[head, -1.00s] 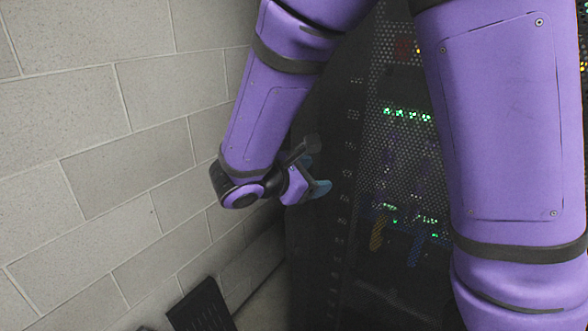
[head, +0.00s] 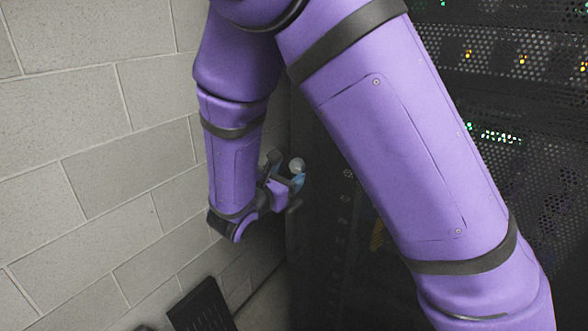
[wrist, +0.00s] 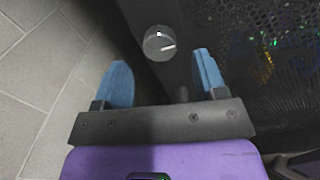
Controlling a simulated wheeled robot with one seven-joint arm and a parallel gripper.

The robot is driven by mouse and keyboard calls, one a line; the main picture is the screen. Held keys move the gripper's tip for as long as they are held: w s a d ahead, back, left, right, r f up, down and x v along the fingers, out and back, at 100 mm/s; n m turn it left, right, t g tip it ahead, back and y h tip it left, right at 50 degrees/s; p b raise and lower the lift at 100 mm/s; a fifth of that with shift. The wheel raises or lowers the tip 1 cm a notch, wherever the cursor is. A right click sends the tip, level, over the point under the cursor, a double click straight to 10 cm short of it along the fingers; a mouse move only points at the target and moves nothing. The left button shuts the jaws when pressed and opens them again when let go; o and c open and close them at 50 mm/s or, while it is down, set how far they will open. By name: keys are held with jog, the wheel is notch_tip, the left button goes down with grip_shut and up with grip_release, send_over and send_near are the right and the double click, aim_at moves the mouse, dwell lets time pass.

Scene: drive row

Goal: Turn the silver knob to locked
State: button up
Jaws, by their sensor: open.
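The silver knob (wrist: 159,42) is a round grey dial with a pale pointer line, on the dark frame of the rack. In the wrist view it lies just beyond and between my two blue fingertips, and its pointer aims to the right. My gripper (wrist: 158,72) is open, with one finger on each side of the knob's line and nothing between them. In the head view the knob (head: 297,165) shows as a small pale disc beside my gripper (head: 290,182). Whether the fingers touch it cannot be told, but they look short of it.
A grey block wall (head: 90,130) runs close along the left of my arm. The perforated rack door (head: 500,100) with green and amber lights fills the right. A black object (head: 202,308) lies low by the wall.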

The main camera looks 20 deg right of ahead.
aim_at(295, 168)
jog(key=shift+x, duration=2)
jog(key=c, duration=0.9)
